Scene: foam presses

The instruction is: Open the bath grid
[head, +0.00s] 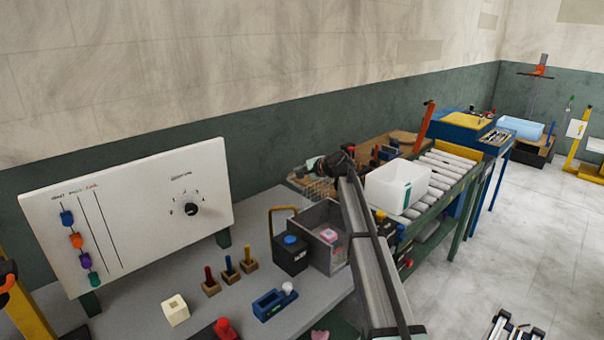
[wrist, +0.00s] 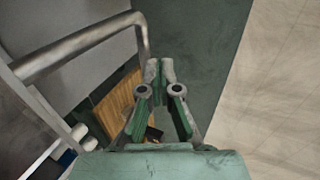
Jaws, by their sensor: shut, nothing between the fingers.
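A wire grid (head: 318,187) stands raised at the back of an open grey box (head: 345,217), partly hidden by my arm. A pink block (head: 328,235) lies inside the box. My gripper (head: 313,163) is just above the grid in the head view, small and partly hidden by my wrist. In the wrist view my gripper (wrist: 160,70) is shut and empty, its fingertips close together. A bent metal tube (wrist: 85,42), seemingly part of the grid, curves down close to the left fingertip. I cannot tell whether they touch.
A white bin (head: 397,187) stands on a roller conveyor to the right. A black box with a blue knob (head: 290,254) is beside the grey box. A white dial panel (head: 125,215) stands at left. The green wall (wrist: 195,50) is close behind.

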